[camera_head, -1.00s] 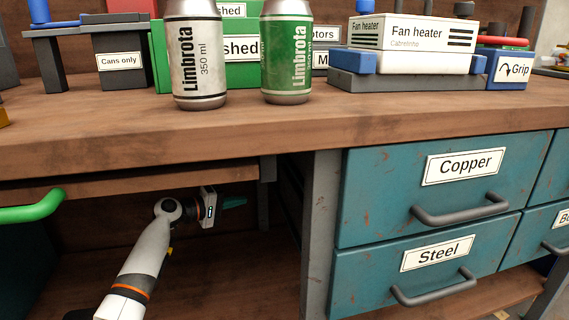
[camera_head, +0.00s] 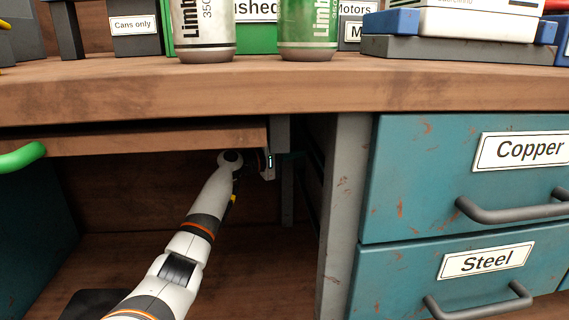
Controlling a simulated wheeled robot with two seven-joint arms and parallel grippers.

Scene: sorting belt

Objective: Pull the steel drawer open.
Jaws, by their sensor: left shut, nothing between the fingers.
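The steel drawer (camera_head: 400,275) is the lower teal drawer at the right, with a white "Steel" label and a grey bar handle (camera_head: 478,307). Its front looks flush with the cabinet, so it is closed. My left arm reaches in under the bench top. My left gripper (camera_head: 290,156) is beneath the bench, left of the grey cabinet side and well apart from the handle. Its fingers are dim and partly hidden in shadow near a grey post; they are shut and empty. My right gripper is not in view.
The copper drawer (camera_head: 420,170) sits directly above, its handle (camera_head: 510,210) sticking out. The grey cabinet side (camera_head: 345,200) stands between my left arm and the drawers. Two cans, one white (camera_head: 203,30) and one green (camera_head: 308,30), stand on the bench top (camera_head: 250,85). A green handle (camera_head: 22,157) is at far left.

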